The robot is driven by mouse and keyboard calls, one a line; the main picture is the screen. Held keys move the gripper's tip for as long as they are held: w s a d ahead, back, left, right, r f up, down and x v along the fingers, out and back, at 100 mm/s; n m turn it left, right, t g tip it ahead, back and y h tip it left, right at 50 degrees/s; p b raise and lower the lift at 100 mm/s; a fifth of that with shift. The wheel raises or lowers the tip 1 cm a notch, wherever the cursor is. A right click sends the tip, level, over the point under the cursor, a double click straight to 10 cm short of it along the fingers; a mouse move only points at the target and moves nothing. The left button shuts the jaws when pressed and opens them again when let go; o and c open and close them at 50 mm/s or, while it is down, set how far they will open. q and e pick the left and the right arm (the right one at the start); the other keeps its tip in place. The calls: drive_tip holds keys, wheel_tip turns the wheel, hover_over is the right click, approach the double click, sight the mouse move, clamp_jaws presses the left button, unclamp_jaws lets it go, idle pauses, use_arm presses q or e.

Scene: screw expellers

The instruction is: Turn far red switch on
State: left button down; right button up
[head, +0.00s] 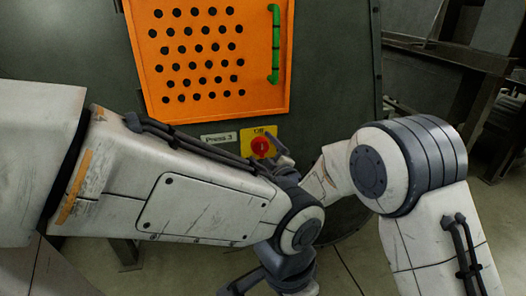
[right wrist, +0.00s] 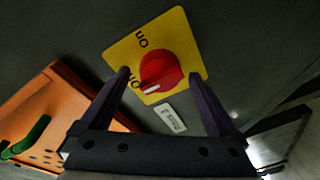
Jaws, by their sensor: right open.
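The red switch (head: 261,147) is a round knob on a yellow plate (head: 248,137), with "Off" at the plate's top in the head view. In the right wrist view the red knob (right wrist: 163,70) stands between the two fingers of my right gripper (right wrist: 160,77). Its white mark is at the knob's lower edge, near a label partly hidden by the left finger; "On" shows upside down above. My right gripper (head: 278,150) is open at the plate; contact with the knob cannot be told. Dark parts, perhaps my left gripper (head: 275,276), show at the bottom; their jaws cannot be made out.
A "Press 3" label (head: 219,138) is left of the switch. An orange perforated panel (head: 215,60) with a green handle (head: 274,45) is above it on the dark green machine (head: 335,60). My left arm crosses in front, below the switch. Metal framework (head: 460,100) stands at right.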

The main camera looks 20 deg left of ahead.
drive_tip(key=c, duration=1.4)
drive_tip(key=m+b, duration=0.2)
drive_tip(key=m, duration=0.1)
drive_tip(key=shift+f, duration=0.2)
drive_tip(key=m+t+b, duration=0.1)
drive_tip(key=m+b, duration=0.2)
drive_tip(key=m, duration=0.3)
drive_tip(key=m+t+b, duration=0.1)
drive_tip(key=m+b, duration=0.1)
drive_tip(key=m, duration=0.3)
drive_tip(key=shift+f, duration=0.1)
drive_tip(key=shift+m+t+h+b, duration=0.45)
drive_tip(key=shift+m+b, duration=0.5)
drive_tip(key=shift+m, duration=1.75)
